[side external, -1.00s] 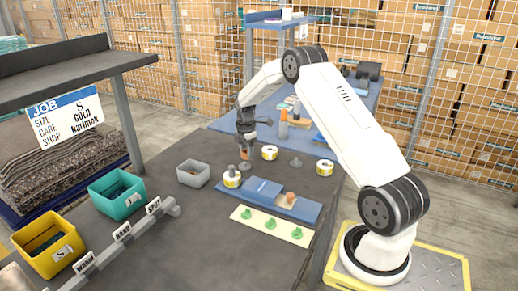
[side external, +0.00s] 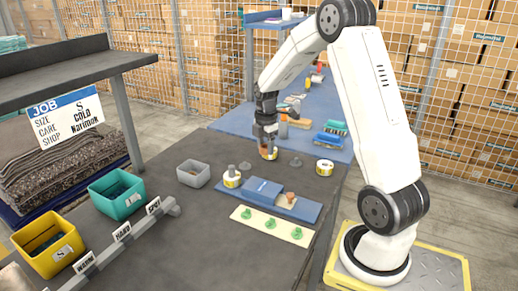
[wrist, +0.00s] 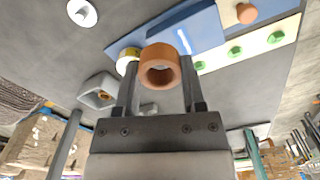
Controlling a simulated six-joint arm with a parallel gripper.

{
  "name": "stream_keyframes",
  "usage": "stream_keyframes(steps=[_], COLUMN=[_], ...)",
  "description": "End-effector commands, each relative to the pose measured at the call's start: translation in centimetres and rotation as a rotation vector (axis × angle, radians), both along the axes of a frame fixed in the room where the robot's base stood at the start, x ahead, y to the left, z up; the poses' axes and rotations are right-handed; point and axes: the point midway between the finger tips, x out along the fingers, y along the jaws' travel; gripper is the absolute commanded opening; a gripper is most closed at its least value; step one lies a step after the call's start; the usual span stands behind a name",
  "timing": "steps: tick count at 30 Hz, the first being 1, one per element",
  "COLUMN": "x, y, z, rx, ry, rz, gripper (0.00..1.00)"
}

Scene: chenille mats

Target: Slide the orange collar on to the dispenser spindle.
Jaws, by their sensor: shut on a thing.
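The orange collar (wrist: 160,62) is a short ring with a wide hole, held between the two fingertips of my gripper (wrist: 160,80). In the side external view my gripper (side external: 268,143) is shut on it above the dark table, in front of or over a yellow-and-white roll that it partly hides. The blue dispenser base (side external: 300,208) lies on the table. A grey spindle post (side external: 232,169) stands at its left end, in a yellow-and-white roll (side external: 232,180). The collar is apart from this post.
A grey bin (side external: 193,174) is to the left. A cream strip with green knobs (side external: 272,227) lies in front. An orange-brown knob (side external: 291,197) sits on the base.

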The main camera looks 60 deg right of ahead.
Motion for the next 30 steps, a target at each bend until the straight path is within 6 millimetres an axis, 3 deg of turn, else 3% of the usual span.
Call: stream_keyframes(steps=[11, 25, 30], x=[-0.95, -0.89, -0.04], y=[0.50, 0.50, 0.75], z=[0.47, 0.46, 0.57], rx=[0.000, 0.000, 0.000], ry=[-0.001, -0.001, -0.001], rz=[0.000, 0.000, 0.003], gripper=[0.00, 0.00, 0.00])
